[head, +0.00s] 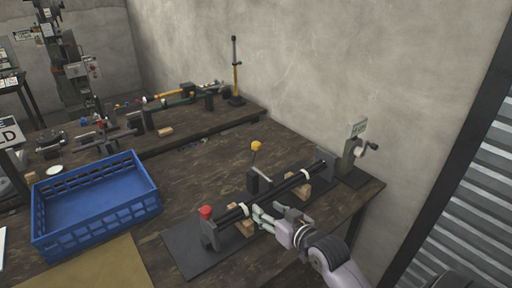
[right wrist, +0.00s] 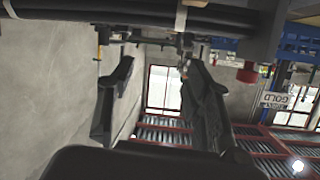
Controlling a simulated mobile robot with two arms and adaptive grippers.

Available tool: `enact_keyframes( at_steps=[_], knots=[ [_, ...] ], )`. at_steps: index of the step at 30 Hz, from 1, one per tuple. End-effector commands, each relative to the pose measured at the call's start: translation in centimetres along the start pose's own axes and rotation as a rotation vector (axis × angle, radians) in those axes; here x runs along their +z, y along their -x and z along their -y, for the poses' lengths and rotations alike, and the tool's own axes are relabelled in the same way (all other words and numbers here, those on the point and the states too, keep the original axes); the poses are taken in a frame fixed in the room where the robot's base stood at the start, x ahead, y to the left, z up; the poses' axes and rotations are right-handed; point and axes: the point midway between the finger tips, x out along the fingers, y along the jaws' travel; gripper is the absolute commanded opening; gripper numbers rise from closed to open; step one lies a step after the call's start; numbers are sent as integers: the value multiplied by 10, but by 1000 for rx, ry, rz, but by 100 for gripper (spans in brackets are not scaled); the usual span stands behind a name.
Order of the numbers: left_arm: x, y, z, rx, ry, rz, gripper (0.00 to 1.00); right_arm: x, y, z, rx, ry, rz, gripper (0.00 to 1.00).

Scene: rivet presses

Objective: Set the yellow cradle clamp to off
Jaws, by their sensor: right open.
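The yellow cradle clamp (head: 256,146) shows in the head view as a yellow ball on a thin, tilted lever above a dark block. It stands behind a long black bar (head: 290,182) lying on wooden cradle blocks. My right gripper (head: 267,213) is at the near side of the bar, in front of the clamp and clearly apart from its yellow knob. In the right wrist view its two dark fingers (right wrist: 158,65) are spread with nothing between them. I cannot make out the yellow knob for sure in that view. My left gripper is not in view.
A red knob (head: 205,211) tops the post at the bar's left end. A small grey device (head: 352,160) with a crank stands right. A blue crate (head: 95,203) sits left. Bare tabletop (head: 200,165) lies between crate and fixture. The wall rises behind.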

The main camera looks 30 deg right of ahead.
Motion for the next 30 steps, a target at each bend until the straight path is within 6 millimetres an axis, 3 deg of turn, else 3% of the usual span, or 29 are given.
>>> enact_keyframes(
  at_steps=[3,7,14,30],
  knots=[
    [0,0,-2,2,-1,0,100,-48,-7,-32,27,-50,-175,46],
    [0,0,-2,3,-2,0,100,-79,-6,-52,43,-83,-289,46],
    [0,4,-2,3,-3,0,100,-95,-26,-58,47,-92,-320,46],
    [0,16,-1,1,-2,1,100,-128,-134,-64,47,-90,-316,46]
  ],
)
